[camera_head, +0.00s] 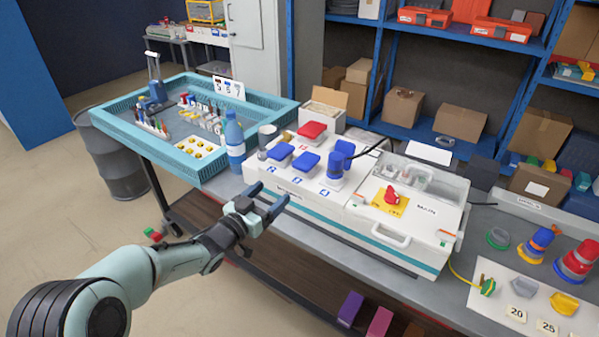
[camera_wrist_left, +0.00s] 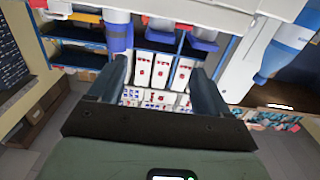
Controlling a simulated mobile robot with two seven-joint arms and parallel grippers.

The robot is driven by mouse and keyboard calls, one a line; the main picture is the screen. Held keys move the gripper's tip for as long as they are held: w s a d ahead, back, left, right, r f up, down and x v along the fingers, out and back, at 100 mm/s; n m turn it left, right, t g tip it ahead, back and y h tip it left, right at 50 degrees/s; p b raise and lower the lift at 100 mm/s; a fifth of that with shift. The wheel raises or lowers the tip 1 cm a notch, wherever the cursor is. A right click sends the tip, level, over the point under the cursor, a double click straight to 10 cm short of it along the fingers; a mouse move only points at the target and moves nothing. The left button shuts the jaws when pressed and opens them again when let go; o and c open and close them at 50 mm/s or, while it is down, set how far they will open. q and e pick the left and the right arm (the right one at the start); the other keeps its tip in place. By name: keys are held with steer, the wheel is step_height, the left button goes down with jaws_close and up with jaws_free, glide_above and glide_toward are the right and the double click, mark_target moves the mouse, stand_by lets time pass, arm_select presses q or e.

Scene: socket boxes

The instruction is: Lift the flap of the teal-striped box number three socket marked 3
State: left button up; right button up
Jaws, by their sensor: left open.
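The white box with a teal stripe (camera_head: 318,233) stands on the grey bench in the head view. Its top carries a red flap (camera_head: 312,129), a left blue flap (camera_head: 280,151) and a middle blue flap (camera_head: 306,161), which look closed. A blue plug or socket (camera_head: 335,165) stands upright at the right with a black cable. The number labels in front are too small to read surely, so I cannot tell which socket is 3. My left gripper (camera_head: 271,194) is open and empty, in front of the box's front left edge. My right gripper is not in view.
A blue bottle (camera_head: 235,140) and a teal tray (camera_head: 110,130) are left of the box. A white unit with a red switch (camera_head: 391,196) adjoins its right side. Open floor lies left of the bench. In the left wrist view, a bottle (camera_wrist_left: 285,45) is at the right.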

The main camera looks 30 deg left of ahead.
mark_target(299, 169)
arm_select(q)
steer(key=w, duration=0.7)
steer(key=w+d, duration=0.1)
steer(key=w, duration=0.3)
steer(key=shift+w+p, duration=0.3)
steer(key=shift+p, duration=0.05)
steer(key=shift+c, duration=0.3)
